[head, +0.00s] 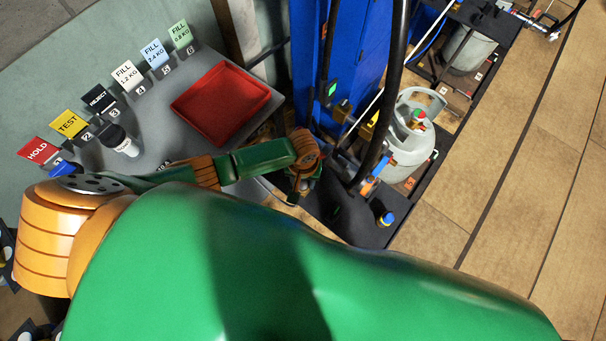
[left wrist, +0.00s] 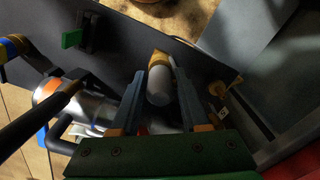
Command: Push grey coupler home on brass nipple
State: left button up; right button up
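In the left wrist view, the grey coupler (left wrist: 160,88) is a smooth pale grey cylinder lying lengthwise between the fingers of my left gripper (left wrist: 160,72). The two fingers lie close along its sides and appear shut on it. A brass-coloured part (left wrist: 158,58), which may be the brass nipple, shows at the coupler's far end. I cannot tell how far the two overlap. In the head view my left gripper (head: 303,186) points down beside the blue column, small and shadowed, and the coupler cannot be made out there. My right gripper is not in view.
A blue column (head: 308,50) and a thick black hose (head: 394,80) stand close to my left gripper. A grey gas cylinder (head: 405,152) stands to the right on the dark platform (head: 345,225). A red tray (head: 218,105) lies on the grey table (head: 190,150) at left.

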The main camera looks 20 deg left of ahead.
pick_arm(q)
jog(key=o, duration=0.3)
notch_tip(320, 180, up, 7)
jog(key=shift+r+p, duration=0.1)
jog(key=shift+p, duration=0.6)
